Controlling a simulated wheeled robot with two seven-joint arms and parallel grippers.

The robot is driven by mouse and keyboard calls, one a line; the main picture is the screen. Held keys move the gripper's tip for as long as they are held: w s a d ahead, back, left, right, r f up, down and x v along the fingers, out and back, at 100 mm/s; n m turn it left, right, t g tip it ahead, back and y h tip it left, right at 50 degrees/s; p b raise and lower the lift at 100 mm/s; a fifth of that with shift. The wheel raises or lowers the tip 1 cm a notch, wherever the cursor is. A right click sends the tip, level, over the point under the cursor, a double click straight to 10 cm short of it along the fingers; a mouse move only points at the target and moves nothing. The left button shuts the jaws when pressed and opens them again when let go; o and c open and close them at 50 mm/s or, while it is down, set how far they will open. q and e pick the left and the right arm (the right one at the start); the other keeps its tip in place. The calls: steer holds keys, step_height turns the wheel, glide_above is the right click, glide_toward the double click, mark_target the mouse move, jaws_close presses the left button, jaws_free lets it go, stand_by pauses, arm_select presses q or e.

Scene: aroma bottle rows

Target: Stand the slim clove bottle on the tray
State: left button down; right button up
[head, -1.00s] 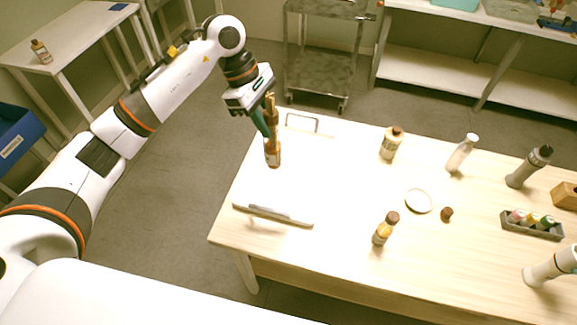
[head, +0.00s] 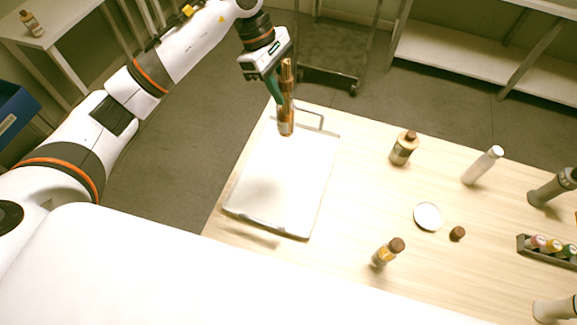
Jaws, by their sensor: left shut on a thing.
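My left gripper (head: 278,88) comes in from the upper left and is shut on the slim brown bottle (head: 286,122). The bottle is upright, with a pale label low on its body. It shows in front of the far end of the white tray (head: 282,185); whether its base touches the tray I cannot tell. The tray lies on the left part of the wooden table, with a wire handle at its far end and a grey edge at its near end. My right gripper is not in view.
A wider brown-capped bottle (head: 403,150), a white bottle (head: 483,166) and an amber bottle (head: 387,252) stand right of the tray. A white dish (head: 428,216), a small brown cap (head: 457,233) and a grey rack of small bottles (head: 548,250) lie further right. The tray's surface looks bare.

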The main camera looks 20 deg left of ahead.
mark_target(281, 117)
arm_select(q)
steer(key=f+b, duration=0.1)
steer(key=s+f+b, duration=0.1)
steer(key=f+b, duration=0.1)
steer(key=shift+f, duration=0.25)
steer(key=f+b, duration=0.5)
steer(key=shift+w+f+b, duration=0.2)
steer(key=shift+b, duration=0.15)
step_height(281, 117, down, 10)
steer(key=p, duration=0.3)
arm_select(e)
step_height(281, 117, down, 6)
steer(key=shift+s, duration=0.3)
arm_select(q)
steer(key=shift+f, duration=0.1)
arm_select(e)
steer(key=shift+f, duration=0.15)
arm_select(q)
steer(key=shift+f, duration=0.1)
steer(key=c, duration=1.1)
jaws_free()
